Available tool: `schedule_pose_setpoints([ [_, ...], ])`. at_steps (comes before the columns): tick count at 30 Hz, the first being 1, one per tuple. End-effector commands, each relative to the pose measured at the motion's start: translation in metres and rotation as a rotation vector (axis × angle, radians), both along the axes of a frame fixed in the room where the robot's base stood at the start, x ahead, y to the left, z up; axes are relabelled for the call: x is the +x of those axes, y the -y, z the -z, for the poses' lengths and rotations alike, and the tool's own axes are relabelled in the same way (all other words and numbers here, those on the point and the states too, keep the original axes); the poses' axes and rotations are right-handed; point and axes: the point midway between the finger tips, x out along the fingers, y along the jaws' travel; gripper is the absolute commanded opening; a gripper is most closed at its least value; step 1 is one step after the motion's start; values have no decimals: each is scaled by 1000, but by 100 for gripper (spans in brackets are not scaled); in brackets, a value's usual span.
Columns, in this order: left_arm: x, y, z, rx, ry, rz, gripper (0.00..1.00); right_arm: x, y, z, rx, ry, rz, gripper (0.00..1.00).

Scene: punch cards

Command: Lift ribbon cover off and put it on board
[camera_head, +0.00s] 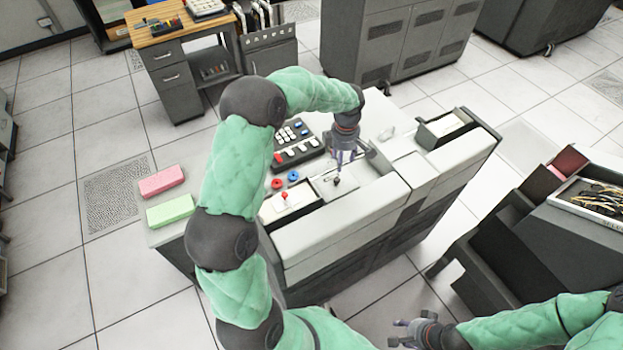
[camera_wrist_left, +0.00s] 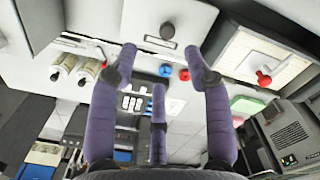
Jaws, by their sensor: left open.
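A light grey plate with a small black knob (camera_head: 337,181), which looks like the ribbon cover, lies flat in the top of the keypunch machine. It also shows in the left wrist view (camera_wrist_left: 188,18), with its knob uppermost. My left gripper (camera_head: 344,158) is above the knob, open, with its fingers spread and nothing between them. The fingers also show in the left wrist view (camera_wrist_left: 160,62), apart from the plate. The pale desk top (camera_head: 232,186) of the machine is the only board-like surface I can pick out. My right gripper (camera_head: 398,331) is low at the bottom, fingers apart and empty.
Red (camera_head: 277,183) and blue (camera_head: 293,176) rings lie beside the plate. A white panel with a red knob (camera_head: 286,203) is near them. A black keyboard (camera_head: 297,146) stands behind.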

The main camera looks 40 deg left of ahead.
Motion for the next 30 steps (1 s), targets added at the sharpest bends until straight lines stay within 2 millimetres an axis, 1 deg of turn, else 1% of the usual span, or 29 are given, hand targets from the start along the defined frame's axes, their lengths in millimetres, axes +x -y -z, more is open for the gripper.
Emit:
schedule_pose_setpoints([
  [2, -1, 0, 3, 2, -3, -3, 50, 1, 0, 0, 0, 1, 1, 40],
  [4, -1, -1, 11, 3, -6, -5, 50, 1, 0, 0, 0, 2, 2, 40],
  [9, -2, -1, 37, 3, -4, -7, 50, 1, 1, 1, -1, 2, 3, 40],
  [12, -1, -1, 49, 3, -3, -6, 50, 1, 1, 1, -1, 2, 3, 40],
  [19, -3, -1, 62, 3, -3, -5, 50, 1, 1, 1, 0, 2, 2, 40],
  [24, -10, -2, 86, 2, -5, -6, 50, 1, 0, -1, 0, 2, 2, 40],
  [27, -10, -2, 98, 3, -3, -6, 50, 1, 0, -1, 0, 2, 2, 40],
  [30, -9, -2, 105, 2, -2, -6, 50, 1, 0, -1, 0, 2, 2, 40],
])
